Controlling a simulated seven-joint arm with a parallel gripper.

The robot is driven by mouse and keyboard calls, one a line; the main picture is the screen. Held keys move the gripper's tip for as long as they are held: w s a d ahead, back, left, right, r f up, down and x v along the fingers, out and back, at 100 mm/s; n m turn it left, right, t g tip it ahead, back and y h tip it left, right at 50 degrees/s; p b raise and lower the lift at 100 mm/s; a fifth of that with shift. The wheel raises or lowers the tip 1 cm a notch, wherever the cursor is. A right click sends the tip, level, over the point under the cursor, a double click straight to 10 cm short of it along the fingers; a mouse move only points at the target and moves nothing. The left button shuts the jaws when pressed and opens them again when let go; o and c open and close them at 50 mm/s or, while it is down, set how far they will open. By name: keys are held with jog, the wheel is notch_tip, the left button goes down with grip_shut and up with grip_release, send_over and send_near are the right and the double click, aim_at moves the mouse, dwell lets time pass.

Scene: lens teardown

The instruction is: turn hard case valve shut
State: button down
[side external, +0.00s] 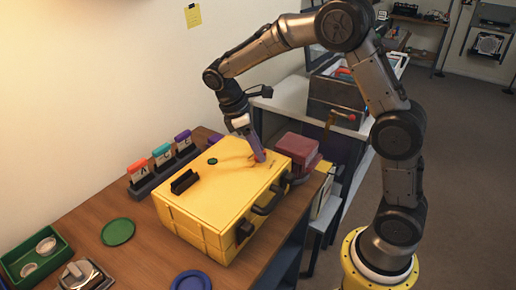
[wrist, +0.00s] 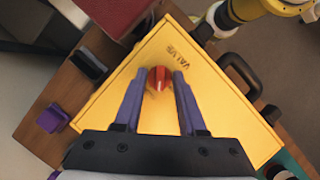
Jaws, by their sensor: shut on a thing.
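The yellow hard case (side external: 205,212) lies closed on the wooden table, lid up. Its lid also fills the middle of the wrist view (wrist: 215,92). A round red valve knob (wrist: 158,78) with a pale mark sits on the lid beside the dark lettering "VALVE" (wrist: 171,56). My gripper (side external: 261,157) points down at the lid near the case's far right corner. In the wrist view its two purple fingers (wrist: 159,82) stand on either side of the knob, shut on it. In the side view the fingers hide the knob.
The case's black handle (side external: 268,201) faces right. Dark red boxes (side external: 296,152) stand behind. Labelled cards (side external: 162,156) stand at left; a green disc (side external: 117,232) lies in front.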

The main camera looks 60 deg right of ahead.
jog(key=m, duration=0.2)
jog(key=m+y, duration=0.1)
jog(key=m, duration=0.1)
jog(key=shift+d+m+g+y, duration=0.15)
jog(key=shift+m+g+y, duration=0.15)
jog(key=shift+g, duration=0.1)
jog(key=shift+m+y, duration=0.6)
jog(key=shift+m, duration=0.9)
jog(key=shift+c, duration=2.4)
grip_release()
jog(key=shift+w, duration=0.1)
jog(key=v, duration=1.3)
jog(key=shift+w+r, duration=0.25)
jog(key=shift+r, duration=0.1)
